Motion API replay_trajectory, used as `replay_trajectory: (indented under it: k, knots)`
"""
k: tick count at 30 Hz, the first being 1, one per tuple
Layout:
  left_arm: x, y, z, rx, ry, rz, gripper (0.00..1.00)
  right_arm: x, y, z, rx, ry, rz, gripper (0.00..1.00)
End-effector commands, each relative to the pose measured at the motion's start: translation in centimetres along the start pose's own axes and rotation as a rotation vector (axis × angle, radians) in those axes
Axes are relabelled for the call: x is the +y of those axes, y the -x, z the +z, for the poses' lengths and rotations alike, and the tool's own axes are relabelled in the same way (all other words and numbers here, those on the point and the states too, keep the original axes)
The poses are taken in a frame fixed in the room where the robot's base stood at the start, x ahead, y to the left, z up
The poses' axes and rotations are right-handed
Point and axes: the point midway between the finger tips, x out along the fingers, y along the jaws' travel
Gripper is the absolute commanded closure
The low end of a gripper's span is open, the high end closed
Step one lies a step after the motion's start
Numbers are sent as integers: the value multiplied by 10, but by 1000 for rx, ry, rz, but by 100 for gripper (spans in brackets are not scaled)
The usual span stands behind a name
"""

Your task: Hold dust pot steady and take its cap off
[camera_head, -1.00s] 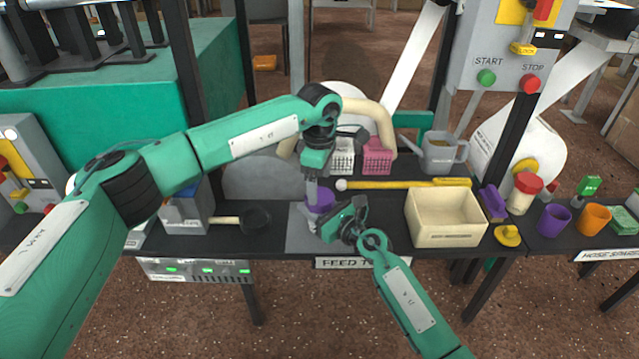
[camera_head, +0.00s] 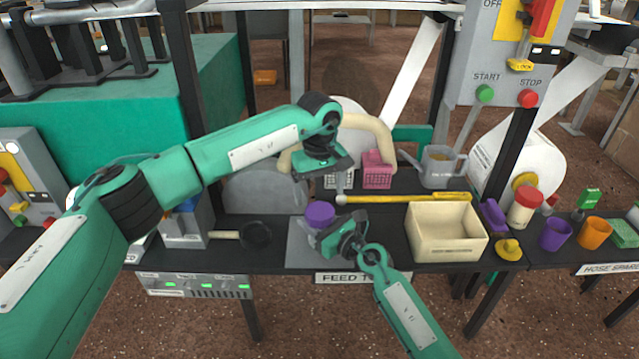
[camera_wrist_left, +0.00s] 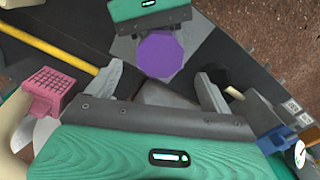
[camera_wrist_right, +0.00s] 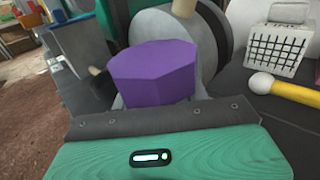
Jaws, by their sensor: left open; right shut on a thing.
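The dust pot (camera_head: 320,215) stands on the grey plate at the front of the black table, with an eight-sided purple top showing. It also shows in the left wrist view (camera_wrist_left: 160,54) and large in the right wrist view (camera_wrist_right: 155,75). My right gripper (camera_head: 328,234) is shut on the pot from the front right, low on it. The part between its fingers is mostly hidden, and I cannot make out a seam between cap and body. My left gripper (camera_head: 330,192) is open and empty, above and behind the pot, apart from it; its fingers (camera_wrist_left: 160,90) show nothing between them.
A cream bin (camera_head: 446,250) stands right of the pot. A yellow rod (camera_head: 410,198) with a white ball end lies behind it. White and pink baskets (camera_head: 377,172) and a grey watering can (camera_head: 438,168) stand at the back.

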Motion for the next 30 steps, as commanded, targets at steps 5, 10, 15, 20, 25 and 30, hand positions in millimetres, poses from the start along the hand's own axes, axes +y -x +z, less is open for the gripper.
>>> replay_trajectory:
  k: [5,10,15,20,25,30]
  knots:
    - [0,-30,1,-2,1,-1,16,0,0,-1,1,0,0,100]
    - [0,-51,0,-1,2,-1,16,0,0,-1,1,0,0,100]
    - [0,-61,0,1,3,0,16,0,0,-1,1,0,0,100]
    - [0,-62,0,1,3,0,16,0,0,-1,1,0,0,100]
    - [0,-62,0,1,3,0,30,0,0,-1,1,0,0,100]
    - [0,-62,0,1,3,0,63,0,0,-1,1,0,0,100]
